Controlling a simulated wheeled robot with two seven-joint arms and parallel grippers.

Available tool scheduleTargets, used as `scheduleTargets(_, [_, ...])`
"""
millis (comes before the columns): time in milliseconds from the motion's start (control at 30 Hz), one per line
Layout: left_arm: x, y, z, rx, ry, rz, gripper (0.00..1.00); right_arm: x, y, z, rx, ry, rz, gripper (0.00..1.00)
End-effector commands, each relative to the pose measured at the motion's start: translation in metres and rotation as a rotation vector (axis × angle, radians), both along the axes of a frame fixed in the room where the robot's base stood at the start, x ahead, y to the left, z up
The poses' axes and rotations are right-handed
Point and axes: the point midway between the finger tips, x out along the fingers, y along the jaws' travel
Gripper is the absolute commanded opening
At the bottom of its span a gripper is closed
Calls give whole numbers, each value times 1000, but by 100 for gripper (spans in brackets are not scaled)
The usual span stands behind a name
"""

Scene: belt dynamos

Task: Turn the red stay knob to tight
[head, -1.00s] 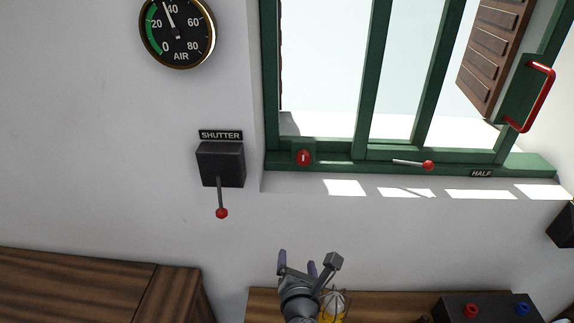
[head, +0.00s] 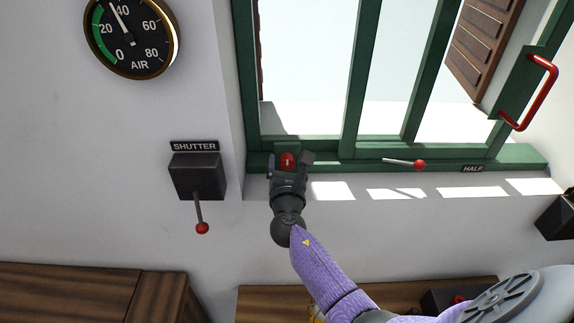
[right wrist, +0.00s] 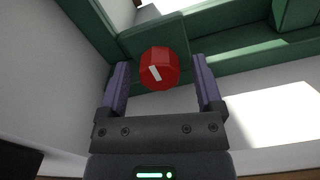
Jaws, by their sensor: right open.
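The red stay knob (head: 287,160) sits on the lower left corner of the green window frame. It carries a short white mark. In the right wrist view the knob (right wrist: 159,68) shows between and just beyond the two finger tips, with the white mark tilted. My right gripper (head: 290,165) is open at the knob, one finger on each side, with a gap on both sides in the wrist view (right wrist: 160,85). I cannot tell how far the fingers reach over the knob. My left gripper is not in view.
A silver stay rod with a red ball (head: 419,165) lies along the sill beside a HALF label (head: 473,169). The SHUTTER lever box (head: 197,176) is on the wall to the left. A red handle (head: 537,92) is at the right. Wooden furniture (head: 90,295) stands below.

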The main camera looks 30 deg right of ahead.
Motion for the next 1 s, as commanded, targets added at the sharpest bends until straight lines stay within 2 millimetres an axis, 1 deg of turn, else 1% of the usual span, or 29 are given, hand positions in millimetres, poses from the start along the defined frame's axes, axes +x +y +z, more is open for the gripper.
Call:
scheduleTargets(200, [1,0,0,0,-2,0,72,0,0,0,0,0,0,84])
scheduleTargets(267, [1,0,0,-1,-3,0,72,0,0,0,0,0,0,71])
scheduleTargets(300, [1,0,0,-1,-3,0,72,0,0,0,0,0,0,63])
scheduleTargets(367, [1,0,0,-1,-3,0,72,0,0,0,0,0,0,50])
scheduleTargets(400, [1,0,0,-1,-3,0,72,0,0,0,0,0,1,42])
scheduleTargets(467, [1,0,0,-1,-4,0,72,0,0,0,0,0,0,29])
scheduleTargets(500, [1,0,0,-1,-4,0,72,0,0,0,0,0,1,21])
scheduleTargets(567, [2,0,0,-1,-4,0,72,0,0,0,0,0,1,8])
scheduleTargets(600, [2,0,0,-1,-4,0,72,0,0,0,0,1,1,0])
scheduleTargets(833, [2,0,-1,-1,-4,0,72,0,0,0,10,-5,1,0])
scheduleTargets(1000, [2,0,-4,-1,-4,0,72,0,0,-1,59,-35,0,0])
